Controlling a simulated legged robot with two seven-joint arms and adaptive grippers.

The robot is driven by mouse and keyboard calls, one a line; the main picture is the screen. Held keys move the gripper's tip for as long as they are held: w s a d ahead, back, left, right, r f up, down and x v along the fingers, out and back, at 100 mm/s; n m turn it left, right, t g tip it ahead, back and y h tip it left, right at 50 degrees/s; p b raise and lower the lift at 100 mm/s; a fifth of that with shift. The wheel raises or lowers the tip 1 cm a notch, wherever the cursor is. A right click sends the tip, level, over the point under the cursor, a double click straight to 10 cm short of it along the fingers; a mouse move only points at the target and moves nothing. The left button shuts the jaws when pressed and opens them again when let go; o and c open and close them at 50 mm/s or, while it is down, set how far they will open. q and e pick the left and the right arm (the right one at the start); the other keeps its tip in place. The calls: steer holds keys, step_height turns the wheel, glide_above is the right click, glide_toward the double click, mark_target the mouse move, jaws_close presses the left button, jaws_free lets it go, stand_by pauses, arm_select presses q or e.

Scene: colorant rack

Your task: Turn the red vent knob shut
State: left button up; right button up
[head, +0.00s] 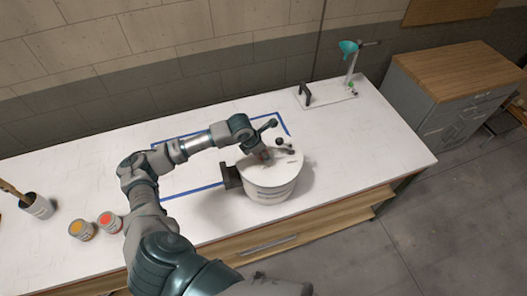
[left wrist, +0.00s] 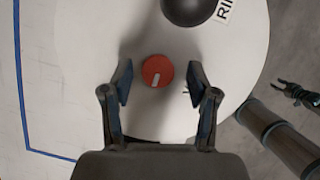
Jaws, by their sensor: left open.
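The red vent knob (left wrist: 157,71) is round with a white mark pointing down and slightly left. It sits on the white lid of a drum (head: 270,190). My left gripper (left wrist: 158,76) is open over the lid, one finger on each side of the knob, with visible gaps. Contact with the knob is not seen. In the head view my left gripper (head: 265,155) reaches down onto the lid and hides the knob. Dark fingers, apparently my right gripper (left wrist: 298,95), show beyond the drum at the right edge; their opening is unclear.
A black ball handle (left wrist: 187,6) stands on the lid near the knob. A dark block (head: 231,178) is at the drum's left side. Two small paint cans (head: 82,230) and a brush cup (head: 38,207) stand left.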

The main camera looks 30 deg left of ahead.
arm_select(q)
steer(key=shift+w+a+f, duration=0.25)
steer(key=shift+a+f, duration=0.1)
steer(key=shift+f, duration=0.05)
steer(key=shift+s+d+r, duration=0.1)
steer(key=shift+d+r, duration=0.05)
steer(key=shift+d, duration=0.2)
jaws_close()
